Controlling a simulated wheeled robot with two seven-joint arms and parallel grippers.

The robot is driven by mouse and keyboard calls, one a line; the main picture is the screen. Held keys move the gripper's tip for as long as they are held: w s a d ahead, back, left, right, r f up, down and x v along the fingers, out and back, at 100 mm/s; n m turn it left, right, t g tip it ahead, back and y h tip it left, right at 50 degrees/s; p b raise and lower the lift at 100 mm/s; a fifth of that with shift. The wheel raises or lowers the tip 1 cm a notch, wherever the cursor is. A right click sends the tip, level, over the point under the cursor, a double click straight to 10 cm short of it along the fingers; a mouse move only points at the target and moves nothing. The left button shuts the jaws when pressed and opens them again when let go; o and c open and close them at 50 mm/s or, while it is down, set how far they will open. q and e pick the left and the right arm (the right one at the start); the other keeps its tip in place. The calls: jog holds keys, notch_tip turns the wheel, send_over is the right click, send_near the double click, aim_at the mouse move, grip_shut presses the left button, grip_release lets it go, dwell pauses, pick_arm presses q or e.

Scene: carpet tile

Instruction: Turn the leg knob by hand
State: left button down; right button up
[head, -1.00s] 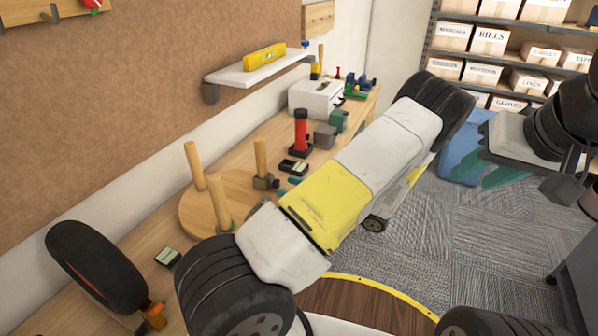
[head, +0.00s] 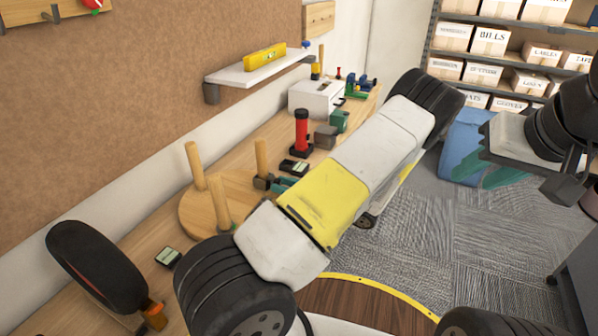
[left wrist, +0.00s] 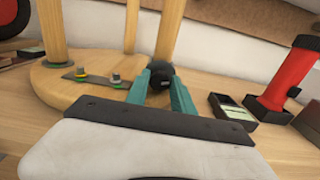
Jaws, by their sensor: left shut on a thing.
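A round wooden stool seat (head: 190,212) lies on the bench with its wooden legs (head: 220,203) pointing up. The seat also shows in the left wrist view (left wrist: 60,96). A round black knob (left wrist: 159,76) sits at the seat's edge, by the foot of one leg (left wrist: 170,30). My left gripper's teal fingers (left wrist: 160,92) are shut on the knob, one on each side. In the head view my left gripper (head: 281,184) is small beside the seat, partly behind my arm. My right gripper (head: 503,163) hangs at the right, away from the bench; its opening is unclear.
A red and black upright tool (head: 302,130) and a small dark device (head: 294,167) stand close to the left gripper. A white box (head: 316,98) is further back. A black padded object (head: 95,265) stands front left. A plate with bolts (left wrist: 93,77) lies on the seat.

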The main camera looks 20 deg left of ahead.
pick_arm(q)
jog(key=m, duration=0.4)
jog(key=shift+w, duration=0.1)
jog(key=c, duration=1.1)
grip_release()
jog(key=s+d, duration=0.1)
jog(key=d, duration=0.7)
jog(key=shift+a, duration=0.1)
